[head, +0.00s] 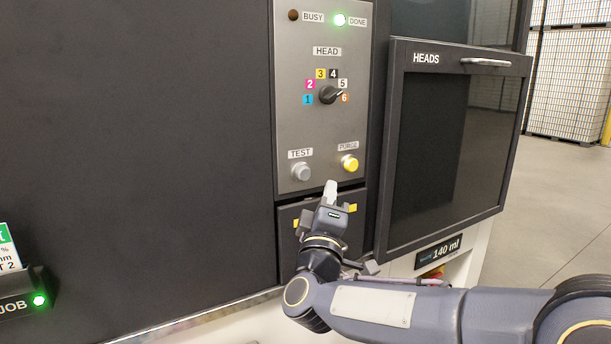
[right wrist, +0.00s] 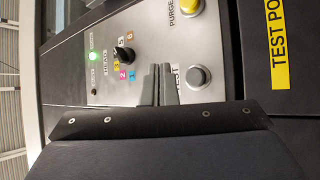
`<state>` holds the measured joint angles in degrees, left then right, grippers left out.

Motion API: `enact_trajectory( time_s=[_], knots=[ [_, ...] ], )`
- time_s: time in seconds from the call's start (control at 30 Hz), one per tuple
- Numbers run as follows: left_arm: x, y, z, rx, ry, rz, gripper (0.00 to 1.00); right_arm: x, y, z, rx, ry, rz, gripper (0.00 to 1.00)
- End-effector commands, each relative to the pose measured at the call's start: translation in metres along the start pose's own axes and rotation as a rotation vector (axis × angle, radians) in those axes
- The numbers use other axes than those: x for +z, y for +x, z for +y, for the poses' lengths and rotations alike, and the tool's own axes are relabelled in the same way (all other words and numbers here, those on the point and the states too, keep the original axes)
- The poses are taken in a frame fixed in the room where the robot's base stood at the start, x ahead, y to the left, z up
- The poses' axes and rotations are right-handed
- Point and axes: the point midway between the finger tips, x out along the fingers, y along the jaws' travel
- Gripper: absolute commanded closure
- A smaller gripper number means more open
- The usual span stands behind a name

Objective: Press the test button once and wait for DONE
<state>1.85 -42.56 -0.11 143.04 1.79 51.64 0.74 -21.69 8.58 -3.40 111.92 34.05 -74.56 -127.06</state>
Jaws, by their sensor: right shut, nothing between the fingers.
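The grey TEST button (head: 301,172) sits low on the grey control panel, left of the yellow PURGE button (head: 350,163). In the right wrist view the TEST button (right wrist: 198,77) is just right of my fingertips and apart from them. The DONE lamp (head: 340,20) at the panel top is lit green; the BUSY lamp (head: 293,15) beside it is dark. My right gripper (head: 331,188) is shut and empty, below and right of the TEST button in the head view; its fingers also show in the right wrist view (right wrist: 158,86). My left gripper is not in view.
The HEAD selector knob (head: 328,95) is above the buttons, its pointer towards the right-hand numbers. The HEADS door (head: 452,140) with a bar handle stands to the right. A JOB holder (head: 28,293) with a green lamp is at the lower left.

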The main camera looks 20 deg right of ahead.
Motion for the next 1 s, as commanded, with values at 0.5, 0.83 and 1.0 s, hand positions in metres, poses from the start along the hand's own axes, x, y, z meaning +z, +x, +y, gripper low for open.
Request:
enact_trajectory(
  time_s=[0.5,0.83,1.0],
  knots=[
    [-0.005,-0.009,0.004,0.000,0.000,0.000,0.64,-0.031,0.043,-0.031,-0.001,-0.001,0.000,1.00],
    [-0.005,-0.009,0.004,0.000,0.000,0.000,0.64,-0.033,0.046,-0.034,0.000,0.000,0.000,1.00],
    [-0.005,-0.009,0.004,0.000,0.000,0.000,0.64,-0.033,0.045,-0.034,0.000,0.000,0.000,1.00]
  ],
)
